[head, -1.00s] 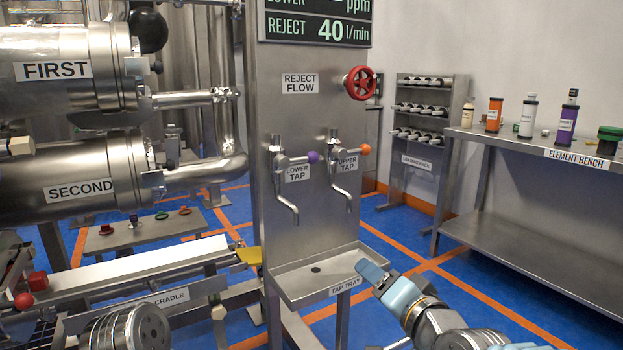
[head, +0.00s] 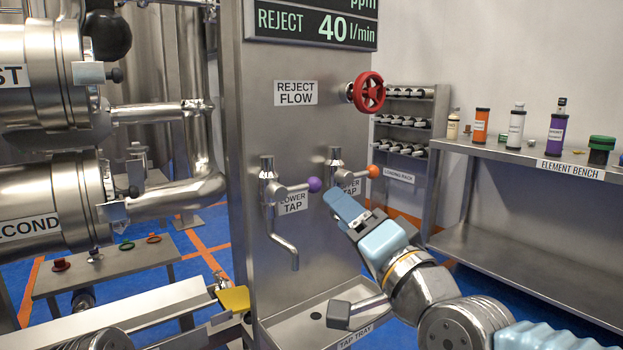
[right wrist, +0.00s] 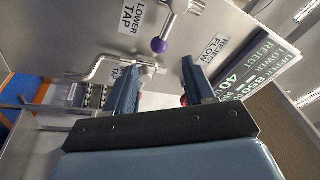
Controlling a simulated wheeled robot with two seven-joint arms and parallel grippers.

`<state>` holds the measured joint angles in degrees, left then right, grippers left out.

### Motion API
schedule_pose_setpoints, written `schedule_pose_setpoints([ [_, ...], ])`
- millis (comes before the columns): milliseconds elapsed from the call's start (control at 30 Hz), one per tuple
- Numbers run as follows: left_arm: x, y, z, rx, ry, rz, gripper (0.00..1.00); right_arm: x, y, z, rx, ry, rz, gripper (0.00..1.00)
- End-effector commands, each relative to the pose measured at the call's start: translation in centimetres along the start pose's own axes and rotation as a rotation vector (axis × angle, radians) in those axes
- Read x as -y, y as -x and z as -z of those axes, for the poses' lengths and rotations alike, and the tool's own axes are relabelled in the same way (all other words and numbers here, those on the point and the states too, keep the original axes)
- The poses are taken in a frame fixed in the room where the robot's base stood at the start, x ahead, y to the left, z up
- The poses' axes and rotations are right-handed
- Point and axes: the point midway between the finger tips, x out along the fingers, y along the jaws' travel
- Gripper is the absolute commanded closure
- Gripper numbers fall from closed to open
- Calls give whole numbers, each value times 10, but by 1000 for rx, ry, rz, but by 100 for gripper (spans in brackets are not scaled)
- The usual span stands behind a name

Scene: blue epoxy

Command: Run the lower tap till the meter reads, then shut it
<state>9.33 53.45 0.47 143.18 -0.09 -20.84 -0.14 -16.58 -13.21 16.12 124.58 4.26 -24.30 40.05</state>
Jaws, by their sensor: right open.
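The lower tap (head: 279,220) is on the steel panel, its purple-knobbed lever (head: 314,185) pointing right. No water shows at its spout. The upper tap's orange knob (head: 374,171) is right of it; my right gripper hides its spout. The meter display (head: 310,24) reads REJECT 40 l/min; its upper rows are cut off in the head view. The display also shows tilted in the right wrist view (right wrist: 262,68). My right gripper (head: 345,207) is open and empty, in front of the panel, right of and below the purple knob. In the right wrist view the purple knob (right wrist: 158,45) lies beyond the fingertips, apart from them. My left gripper is out of view.
The tap tray (head: 290,333) sits below the taps. A red reject flow handwheel (head: 366,92) sticks out above the upper tap. The element bench (head: 510,157) with several bottles stands at right, a loading rack (head: 405,178) behind. Pipes and vessels fill the left.

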Motion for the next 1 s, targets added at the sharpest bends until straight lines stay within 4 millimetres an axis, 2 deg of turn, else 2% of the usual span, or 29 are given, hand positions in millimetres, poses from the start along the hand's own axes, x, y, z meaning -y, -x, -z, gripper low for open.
schedule_pose_setpoints([
  [33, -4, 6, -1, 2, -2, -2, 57, 1, -14, 1, 2, -3, -4, 46],
  [200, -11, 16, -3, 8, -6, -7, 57, 2, -54, 1, 2, -2, -2, 46],
  [400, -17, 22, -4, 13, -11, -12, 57, 1, -87, 1, 1, -2, -2, 46],
  [600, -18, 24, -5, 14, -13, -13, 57, 0, -99, 0, 0, 0, -1, 46],
  [833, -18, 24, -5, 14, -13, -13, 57, 0, -100, 0, -1, 0, 0, 46],
  [867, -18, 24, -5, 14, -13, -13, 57, 0, -100, 0, -1, 0, 0, 48],
  [1000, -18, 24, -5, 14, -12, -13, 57, 0, -100, 0, 0, 0, -1, 69],
])
